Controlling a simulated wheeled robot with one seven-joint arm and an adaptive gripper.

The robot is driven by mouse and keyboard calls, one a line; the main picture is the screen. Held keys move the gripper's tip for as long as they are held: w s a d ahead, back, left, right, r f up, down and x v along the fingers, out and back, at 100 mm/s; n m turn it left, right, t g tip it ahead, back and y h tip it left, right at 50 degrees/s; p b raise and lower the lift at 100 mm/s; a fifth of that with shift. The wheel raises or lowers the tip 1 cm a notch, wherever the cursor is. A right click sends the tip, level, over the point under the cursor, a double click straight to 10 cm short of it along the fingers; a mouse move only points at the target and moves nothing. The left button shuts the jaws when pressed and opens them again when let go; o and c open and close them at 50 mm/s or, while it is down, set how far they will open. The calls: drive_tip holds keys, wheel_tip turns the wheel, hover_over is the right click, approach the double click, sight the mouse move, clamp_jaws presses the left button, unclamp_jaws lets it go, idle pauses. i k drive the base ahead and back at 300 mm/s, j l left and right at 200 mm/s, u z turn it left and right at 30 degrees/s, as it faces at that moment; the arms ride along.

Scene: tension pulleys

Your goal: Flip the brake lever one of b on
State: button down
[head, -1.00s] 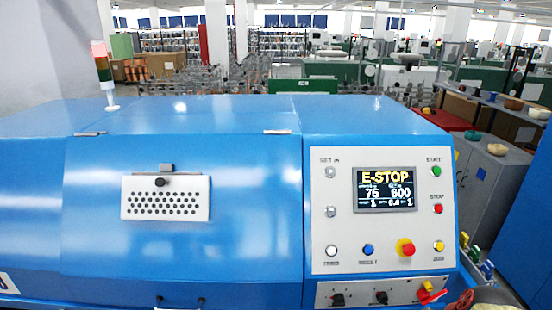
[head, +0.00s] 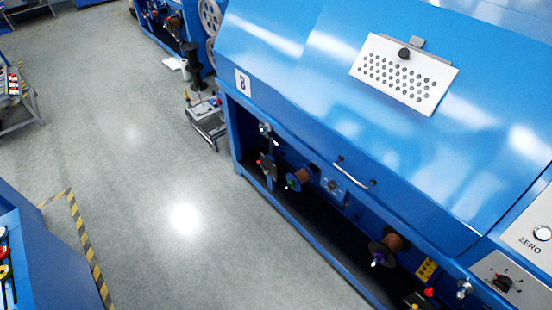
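A large blue machine (head: 310,75) fills the right side of the head view. A small white label (head: 242,80) on its front left edge carries a dark character that looks like B. In the open bay below the hood sit a left spool (head: 300,177) and a right spool (head: 393,244), both with brown winding. Small red-tipped parts show near the left spool (head: 261,163) and at the lower right (head: 429,292). I cannot tell which of them is a brake lever, or its position. My gripper is not in view.
Grey floor (head: 140,140) is open left of the machine. A small cart (head: 207,125) stands near the machine's left end. A blue cabinet (head: 45,265) is at lower left beside striped tape (head: 90,260). A panel with a rotary switch (head: 502,282) is at lower right.

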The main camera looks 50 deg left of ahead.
sight(267, 171)
drive_tip(key=u, duration=2)
drive_tip(key=i+j, duration=0.3)
drive_tip(key=i, duration=0.15)
drive_tip(key=i+j+u, duration=0.1)
drive_tip(key=i+j, duration=0.25)
drive_tip(key=i, duration=0.15)
drive_tip(key=i+j, duration=0.3)
drive_tip(key=i, duration=0.2)
drive_tip(key=i+j+u, duration=0.1)
drive_tip(key=i+j, duration=0.15)
drive_tip(key=i, duration=0.2)
drive_tip(key=i+j, duration=0.25)
drive_tip(key=i, duration=0.25)
